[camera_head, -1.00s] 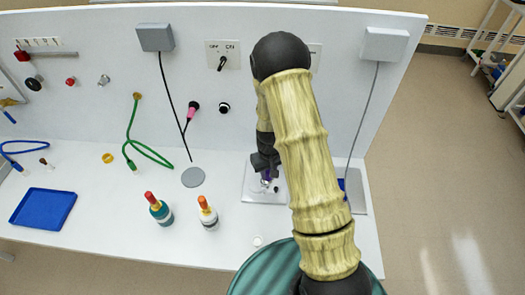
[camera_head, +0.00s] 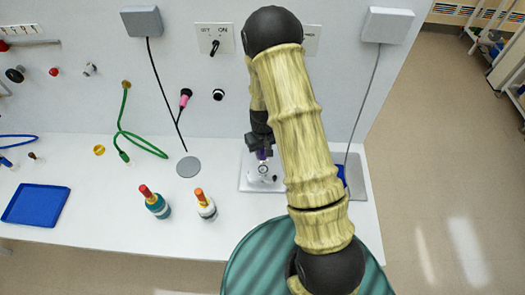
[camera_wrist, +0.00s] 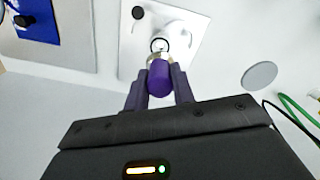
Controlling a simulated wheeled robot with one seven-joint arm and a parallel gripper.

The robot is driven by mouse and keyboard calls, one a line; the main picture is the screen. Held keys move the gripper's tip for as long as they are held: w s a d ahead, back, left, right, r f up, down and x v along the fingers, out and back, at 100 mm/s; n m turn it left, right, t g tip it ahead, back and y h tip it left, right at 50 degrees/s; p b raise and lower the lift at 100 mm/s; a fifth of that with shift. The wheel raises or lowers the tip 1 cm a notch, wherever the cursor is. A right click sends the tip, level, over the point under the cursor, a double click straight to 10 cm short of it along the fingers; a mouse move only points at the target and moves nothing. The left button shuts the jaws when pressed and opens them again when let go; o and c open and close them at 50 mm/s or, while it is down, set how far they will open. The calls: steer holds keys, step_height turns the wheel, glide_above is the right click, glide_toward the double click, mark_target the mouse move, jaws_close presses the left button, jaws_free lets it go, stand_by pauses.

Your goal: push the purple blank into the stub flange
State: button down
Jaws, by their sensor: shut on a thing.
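The purple blank (camera_wrist: 159,80) is between the two fingers of my gripper (camera_wrist: 159,92), which is shut on it. In the head view the blank (camera_head: 262,154) shows as a small purple patch under my gripper (camera_head: 261,147). The stub flange (camera_wrist: 160,44) appears as a pale ring with a dark edge just beyond the blank's far end. In the head view the flange (camera_head: 264,168) stands on a white plate (camera_head: 249,182), just below the blank in the picture. Whether blank and flange touch, I cannot tell.
A small dark knob (camera_head: 275,178) sits on the plate beside the flange. Two bottles, one teal (camera_head: 158,206) and one white (camera_head: 206,208), stand to the left. A grey disc (camera_head: 188,167) lies behind them. A grey tray (camera_head: 357,185) lies to the right, partly behind my arm.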

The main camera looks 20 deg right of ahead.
mark_target(263, 159)
steer(key=shift+w+f+b, duration=0.15)
steer(key=shift+f+b, duration=1.15)
steer(key=shift+f, duration=0.6)
steer(key=shift+d+f+b, duration=0.1)
steer(key=shift+f+b, duration=0.3)
steer(key=shift+f, duration=0.15)
steer(key=shift+a, duration=0.2)
steer(key=shift+d, duration=0.2)
steer(key=shift+a, duration=0.1)
steer(key=shift+f+b, duration=1.1)
steer(key=shift+f, duration=0.1)
steer(key=c, duration=1.1)
jaws_free()
